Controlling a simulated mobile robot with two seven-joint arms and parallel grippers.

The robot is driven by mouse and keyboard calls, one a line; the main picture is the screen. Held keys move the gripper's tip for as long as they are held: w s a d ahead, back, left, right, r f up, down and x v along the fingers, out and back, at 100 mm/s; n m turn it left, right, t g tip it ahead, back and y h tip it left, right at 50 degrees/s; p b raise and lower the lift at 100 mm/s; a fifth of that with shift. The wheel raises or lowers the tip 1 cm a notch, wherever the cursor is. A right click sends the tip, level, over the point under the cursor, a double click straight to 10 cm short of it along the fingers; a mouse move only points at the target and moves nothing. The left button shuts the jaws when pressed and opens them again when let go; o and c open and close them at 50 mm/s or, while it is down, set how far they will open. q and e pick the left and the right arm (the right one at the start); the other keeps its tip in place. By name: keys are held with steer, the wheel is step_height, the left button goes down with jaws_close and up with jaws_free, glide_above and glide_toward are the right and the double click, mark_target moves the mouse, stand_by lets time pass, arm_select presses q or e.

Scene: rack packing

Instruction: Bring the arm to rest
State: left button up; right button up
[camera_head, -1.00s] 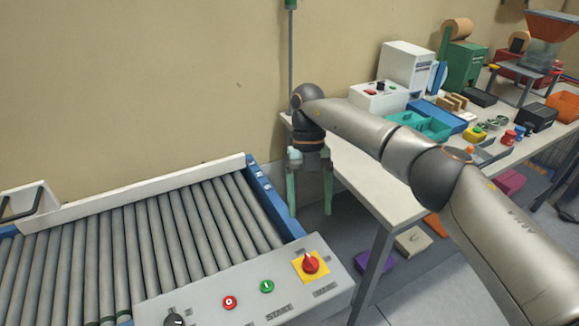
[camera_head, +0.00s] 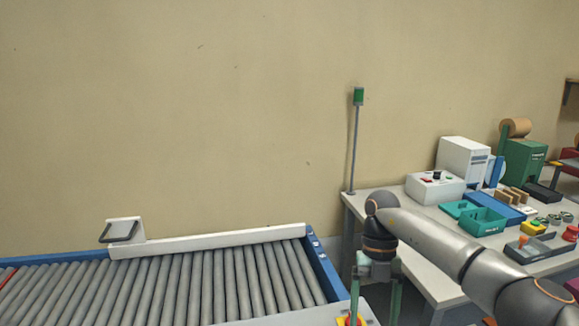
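My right arm comes in from the right edge and reaches out over the near corner of the workbench. Its gripper (camera_head: 376,300) points down in the gap between the roller conveyor (camera_head: 200,285) and the workbench (camera_head: 440,285). The two greenish fingers stand apart with nothing visible between them. The fingertips are close to the bottom edge of the view. My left arm and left gripper are not in view.
The conveyor's blue side rail (camera_head: 322,268) and a red knob on yellow (camera_head: 349,320) lie just left of the gripper. On the bench stand a white box machine (camera_head: 463,160), teal bins (camera_head: 482,222) and a green tape machine (camera_head: 524,160). A thin pole (camera_head: 354,150) rises behind.

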steer(key=s+a+f+n+g+y, duration=0.1)
steer(key=s+a+f+y, duration=0.1)
steer(key=a+f+y, duration=0.3)
steer(key=s+a+f+n, duration=0.1)
steer(key=s+a+f, duration=0.1)
steer(key=a, duration=0.5)
steer(key=s+a+r+m+t+y, duration=0.1)
steer(key=s+a+m+t+y, duration=0.25)
steer(key=a+y, duration=0.4)
steer(key=s+a+r+m+t+y, duration=0.25)
steer(key=a+m+y, duration=0.25)
steer(key=a+y, duration=0.25)
steer(key=w+d+f+m+t+h, duration=0.3)
steer(key=d+f+m+t+h, duration=0.65)
steer(key=d+m+t, duration=0.65)
steer(key=s+d+f+m+g+h, duration=0.7)
steer(key=s+d+f+m, duration=0.3)
steer(key=s+f, duration=0.4)
steer(key=shift+s+d+h, duration=0.7)
steer(key=shift+s+h, duration=0.15)
steer(key=shift+s, duration=0.35)
